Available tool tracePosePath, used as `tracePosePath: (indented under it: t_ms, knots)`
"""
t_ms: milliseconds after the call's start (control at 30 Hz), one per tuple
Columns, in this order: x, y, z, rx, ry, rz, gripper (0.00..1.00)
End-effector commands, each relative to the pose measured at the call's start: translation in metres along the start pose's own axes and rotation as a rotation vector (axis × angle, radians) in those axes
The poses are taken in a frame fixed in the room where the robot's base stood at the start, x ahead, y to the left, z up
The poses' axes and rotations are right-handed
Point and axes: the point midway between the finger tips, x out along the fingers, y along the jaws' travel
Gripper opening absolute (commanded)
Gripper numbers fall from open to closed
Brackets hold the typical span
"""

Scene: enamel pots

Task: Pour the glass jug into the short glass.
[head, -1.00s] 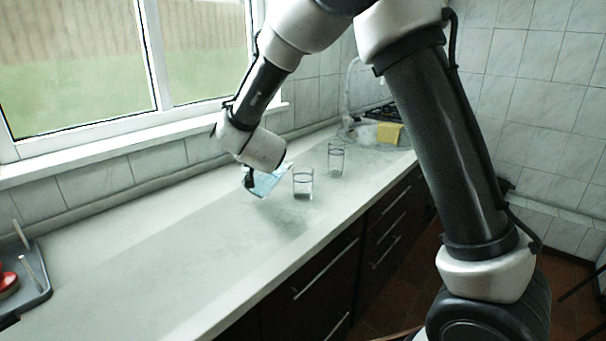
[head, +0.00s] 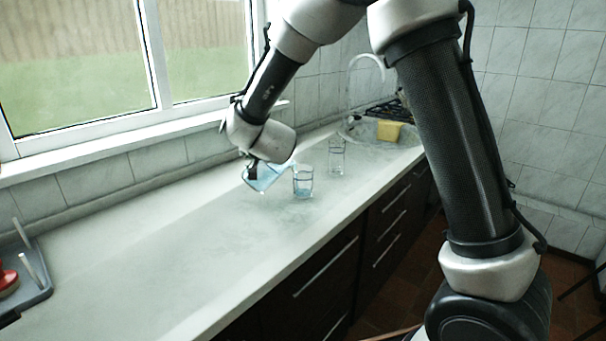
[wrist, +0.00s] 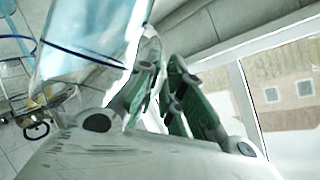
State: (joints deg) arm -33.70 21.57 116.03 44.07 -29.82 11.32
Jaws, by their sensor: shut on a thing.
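My gripper (head: 252,172) is shut on the glass jug (head: 264,181), which holds light blue liquid. The jug is tilted above the counter, its upper right end close to the rim of the short glass (head: 303,184). The short glass stands upright just right of the jug and has pale blue liquid in its lower part. In the wrist view the jug (wrist: 85,40) fills the upper left, beside the green-padded fingers of my gripper (wrist: 165,90). I cannot make out a stream between jug and glass.
A second, clear glass (head: 337,157) stands behind the short glass. Farther back are a sink (head: 365,135) with a tap and a yellow sponge (head: 389,130). A grey tray (head: 35,285) is at the near left. The long counter (head: 180,250) is clear in front.

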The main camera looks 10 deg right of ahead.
Motion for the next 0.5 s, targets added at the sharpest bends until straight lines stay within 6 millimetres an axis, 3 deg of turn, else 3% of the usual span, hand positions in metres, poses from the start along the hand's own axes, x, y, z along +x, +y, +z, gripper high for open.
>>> tracePosePath:
  t_ms: [500]
  knots:
    - [-0.0046, -0.0037, -0.011, 0.059, -0.006, -0.03, 0.0]
